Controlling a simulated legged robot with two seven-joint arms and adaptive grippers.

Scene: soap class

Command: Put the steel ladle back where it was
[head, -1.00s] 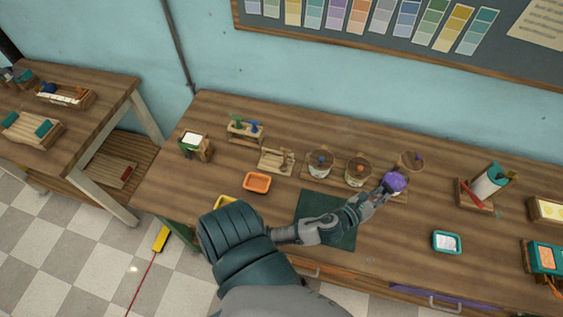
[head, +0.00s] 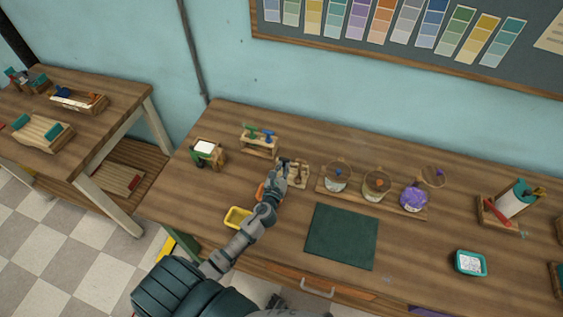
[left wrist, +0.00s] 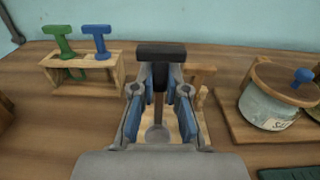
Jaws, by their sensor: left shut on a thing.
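In the left wrist view, the ladle shows between my fingers, with a dark crosspiece (left wrist: 161,52) at the top, a narrow shaft below it and a round greyish bowl (left wrist: 157,132) low down. My left gripper (left wrist: 160,100) is shut on it. In the head view, my left gripper (head: 283,168) is at the left edge of a small wooden rack (head: 298,175) and covers part of it. Part of the rack (left wrist: 202,74) also shows just behind the fingers in the wrist view. I cannot tell whether the ladle touches the rack. My right gripper is not in view.
A stand with green and blue stamps (head: 258,142) is behind and left. Jars on a wooden tray (head: 330,187), one purple (head: 413,198), stand to the right. An orange dish (head: 261,190) is partly hidden by my arm; a yellow dish (head: 237,217) is nearer. A green mat (head: 342,236) lies clear.

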